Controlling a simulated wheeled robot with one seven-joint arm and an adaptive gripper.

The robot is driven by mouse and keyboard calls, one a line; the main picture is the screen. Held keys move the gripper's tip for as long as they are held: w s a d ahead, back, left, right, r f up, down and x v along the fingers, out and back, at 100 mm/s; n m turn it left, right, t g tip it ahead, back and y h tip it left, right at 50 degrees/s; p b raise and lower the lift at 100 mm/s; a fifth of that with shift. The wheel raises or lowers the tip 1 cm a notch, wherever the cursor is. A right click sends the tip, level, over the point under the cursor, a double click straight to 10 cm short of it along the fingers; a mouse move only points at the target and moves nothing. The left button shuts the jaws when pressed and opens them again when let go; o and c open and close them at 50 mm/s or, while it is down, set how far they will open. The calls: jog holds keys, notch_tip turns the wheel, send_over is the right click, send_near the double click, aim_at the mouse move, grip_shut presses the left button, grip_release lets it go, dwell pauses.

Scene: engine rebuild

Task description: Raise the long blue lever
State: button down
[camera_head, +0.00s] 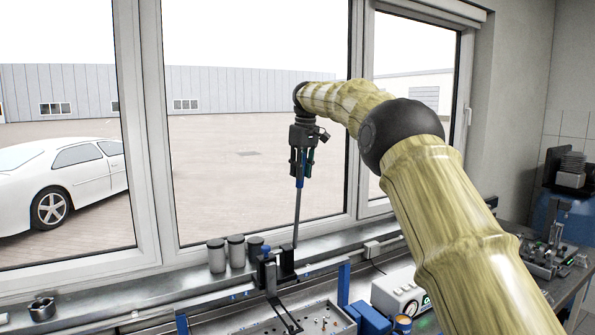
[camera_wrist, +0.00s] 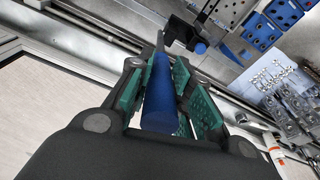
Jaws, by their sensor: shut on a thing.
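The long blue lever has a blue handle (camera_head: 300,168) on a thin dark rod and stands almost upright, its lower end at a black mount (camera_head: 275,268) near the window sill. My gripper (camera_head: 302,160) points down from above and is shut on the handle near its top. In the wrist view the blue handle (camera_wrist: 160,92) lies between the green pads of my gripper (camera_wrist: 158,95). The rod runs away from the handle toward the dark mount. Part of the handle is hidden by the fingers.
Several grey cylinders (camera_head: 235,252) stand on the sill left of the mount. A tray (camera_head: 310,322) with small parts, a blue post (camera_head: 344,284) and a white device (camera_head: 398,291) are on the bench. The window frame (camera_head: 155,130) is close behind the arm.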

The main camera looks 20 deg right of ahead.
jog(key=shift+w+r, duration=0.1)
jog(key=shift+r, duration=0.05)
jog(key=c, duration=1.3)
grip_release()
jog(key=shift+o, duration=0.2)
jog(key=shift+w+d, duration=0.15)
jog(key=shift+w+a+f, duration=0.2)
jog(key=shift+f, duration=0.05)
jog(key=shift+s+a+r, duration=0.2)
jog(key=shift+s+d+r, duration=0.1)
jog(key=shift+d+r, duration=0.05)
jog(key=shift+r, duration=0.1)
notch_tip(320, 180, up, 5)
jog(key=shift+s+r, duration=0.1)
jog(key=shift+s, duration=0.05)
jog(key=shift+s+d+r, duration=0.1)
jog(key=shift+d+r, duration=0.05)
jog(key=shift+r, duration=0.45)
jog(key=shift+r, duration=0.1)
